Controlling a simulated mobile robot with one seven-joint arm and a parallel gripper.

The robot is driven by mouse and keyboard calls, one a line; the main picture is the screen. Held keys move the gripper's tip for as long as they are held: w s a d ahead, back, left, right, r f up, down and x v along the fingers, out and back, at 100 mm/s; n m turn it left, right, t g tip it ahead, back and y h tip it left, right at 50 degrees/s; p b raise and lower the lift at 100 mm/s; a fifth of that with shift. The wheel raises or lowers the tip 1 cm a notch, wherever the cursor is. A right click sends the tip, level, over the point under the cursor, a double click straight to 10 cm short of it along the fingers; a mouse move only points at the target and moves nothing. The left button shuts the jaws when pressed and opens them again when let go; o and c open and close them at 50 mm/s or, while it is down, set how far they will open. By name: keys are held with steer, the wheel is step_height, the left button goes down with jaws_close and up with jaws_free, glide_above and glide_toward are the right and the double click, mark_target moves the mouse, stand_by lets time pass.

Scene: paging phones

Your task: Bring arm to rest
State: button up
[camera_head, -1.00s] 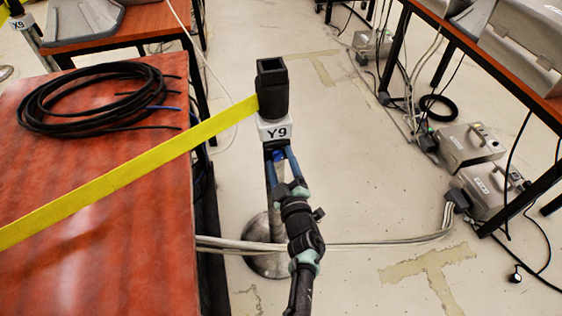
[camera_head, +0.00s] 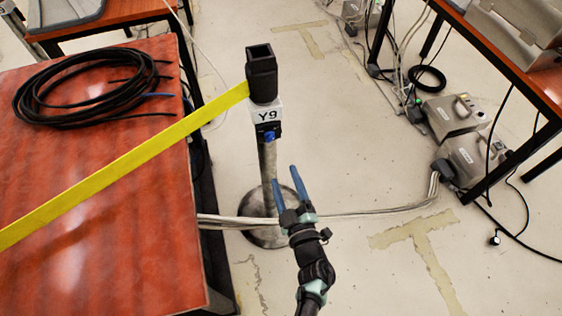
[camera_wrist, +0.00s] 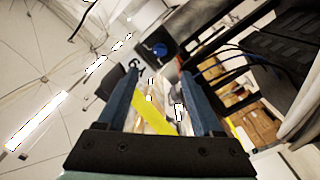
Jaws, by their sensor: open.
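My gripper (camera_head: 286,179) is at the lower middle of the head view, with its two blue fingers apart and nothing between them. Its tips are below the Y9 label and in front of the post's lower part in the picture. In the wrist view my gripper (camera_wrist: 160,75) also shows spread fingers. The post (camera_head: 262,80) has a black square-topped head, a white Y9 label (camera_head: 267,114) and a small blue knob (camera_head: 269,136) under it. A round blue knob (camera_wrist: 160,49) on a dark block shows beyond the fingertips in the wrist view.
A yellow belt (camera_head: 130,165) runs from the post across the red-brown table (camera_head: 90,220), which holds a black cable coil (camera_head: 85,90). Cables (camera_head: 340,213) cross the floor behind my arm. Grey boxes (camera_head: 453,114) sit at right. Open floor lies right of my arm.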

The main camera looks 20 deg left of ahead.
steer(key=shift+s+d, duration=0.15)
steer(key=shift+s, duration=0.15)
stand_by(0.4)
steer(key=w+d+r+m+t+h, duration=0.25)
steer(key=w+r, duration=0.25)
steer(key=r, duration=0.5)
steer(key=w+d+r+m+t+h, duration=0.1)
steer(key=w+d+r+t, duration=0.3)
steer(key=r, duration=0.5)
steer(key=w+d+r+m+t+h, duration=0.1)
steer(key=d+r+m+h, duration=0.1)
steer(key=r, duration=0.7)
steer(key=w+d+r+m+t+h, duration=0.1)
steer(key=d+r+m+h, duration=0.15)
steer(key=r, duration=0.75)
steer(key=s+d+r+m+t+h, duration=0.1)
steer(key=s+r+m+h, duration=0.15)
steer(key=r, duration=0.65)
steer(key=s+d+r+m+t+h, duration=0.1)
steer(key=s+r+m+h, duration=0.2)
steer(key=r, duration=0.5)
steer(key=s+a+r+m+t+y+p, duration=0.2)
steer(key=s+r+y, duration=0.2)
steer(key=s+r, duration=1.15)
step_height(320, 180, up, 13)
steer(key=p, duration=1.4)
steer(key=shift+w+a, duration=0.15)
steer(key=shift+w, duration=0.05)
